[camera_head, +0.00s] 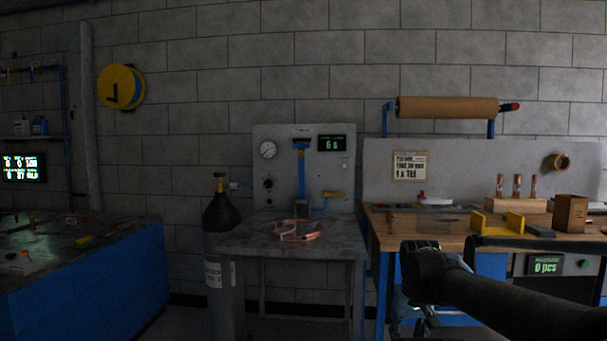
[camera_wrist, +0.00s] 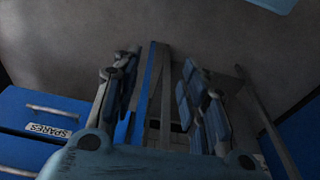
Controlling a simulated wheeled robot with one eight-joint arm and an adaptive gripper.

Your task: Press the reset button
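A small round green button (camera_head: 584,264) sits on the dark counter panel, right of a lit display (camera_head: 545,265) reading "0 pcs", under the right workbench. No label reading "reset" can be made out, so I cannot tell whether this is the reset button. My gripper (camera_head: 422,325) hangs low in front of the right workbench, left of that panel and apart from it. In the wrist view my gripper (camera_wrist: 159,62) shows its two padded fingers spread apart with nothing between them. It points down toward the floor. The button does not show in the wrist view.
The right workbench (camera_head: 400,222) carries yellow blocks, copper fittings and a brown box (camera_head: 570,213). A test bench (camera_head: 248,231) with a gauge, "6 s" display and copper coil (camera_head: 295,231) stands centre, beside a dark cylinder (camera_head: 222,210). Blue "SPARES" drawers (camera_wrist: 45,115) show near my gripper.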

